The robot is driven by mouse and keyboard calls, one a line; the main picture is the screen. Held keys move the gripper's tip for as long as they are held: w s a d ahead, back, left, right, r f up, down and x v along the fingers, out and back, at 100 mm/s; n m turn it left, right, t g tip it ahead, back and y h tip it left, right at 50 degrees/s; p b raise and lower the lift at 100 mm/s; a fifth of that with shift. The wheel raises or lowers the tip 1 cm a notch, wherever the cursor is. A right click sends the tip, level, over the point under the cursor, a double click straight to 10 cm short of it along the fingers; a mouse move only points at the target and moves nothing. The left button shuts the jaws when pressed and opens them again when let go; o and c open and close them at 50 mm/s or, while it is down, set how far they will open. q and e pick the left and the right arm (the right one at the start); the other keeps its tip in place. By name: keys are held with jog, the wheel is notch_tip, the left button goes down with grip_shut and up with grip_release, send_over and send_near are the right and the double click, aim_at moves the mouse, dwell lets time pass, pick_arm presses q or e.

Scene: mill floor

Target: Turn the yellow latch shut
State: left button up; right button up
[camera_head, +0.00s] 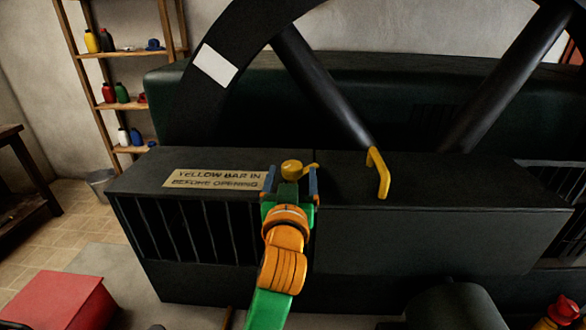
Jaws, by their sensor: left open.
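The yellow latch (292,167) sits on top of the dark green cabinet (430,235), near the seam between its slatted left part and plain right part. It has a round hub and a short arm pointing right. My left gripper (291,184) is open, its two blue fingers pointing away from me just on the near side of the latch. One finger stands on each side of the hub, and the right one overlaps the latch's arm in the picture. I cannot tell whether they touch. My right gripper is not in view.
A sign (214,179) reading "YELLOW BAR IN BEFORE OPENING" lies to the left. A large black spoked wheel (318,82) rises behind. A red box (62,301) is at lower left.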

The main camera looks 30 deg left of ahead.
aim_at(291, 175)
pick_arm(q)
jog(key=shift+x, duration=1.1)
jog(key=shift+w+a+f, duration=0.15)
jog(key=shift+w+a, duration=0.15)
jog(key=shift+s+d, duration=0.15)
jog(key=c, duration=0.7)
grip_shut()
jog(key=shift+r+m+t+h+p, duration=0.3)
jog(key=shift+m+t+h+p, duration=0.2)
jog(key=shift+m+h+p, duration=0.35)
jog(key=shift+m+t+h+p, duration=0.5)
jog(key=shift+m+h+p, duration=0.2)
jog(key=shift+h, duration=0.55)
jog(key=shift+m+h, duration=0.85)
jog(key=shift+h, duration=0.35)
jog(key=shift+f+m+t+h, duration=0.25)
jog(key=shift+m+h, duration=0.45)
jog(key=shift+h, duration=0.4)
jog(key=m+h+b, duration=0.2)
jog(key=h, duration=0.1)
jog(key=shift+h, duration=0.3)
jog(key=shift+m+h+b, duration=0.4)
jog(key=shift+h+b, duration=0.1)
jog(key=shift+h, duration=0.1)
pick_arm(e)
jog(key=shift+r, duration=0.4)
pick_arm(q)
jog(key=shift+r, duration=0.1)
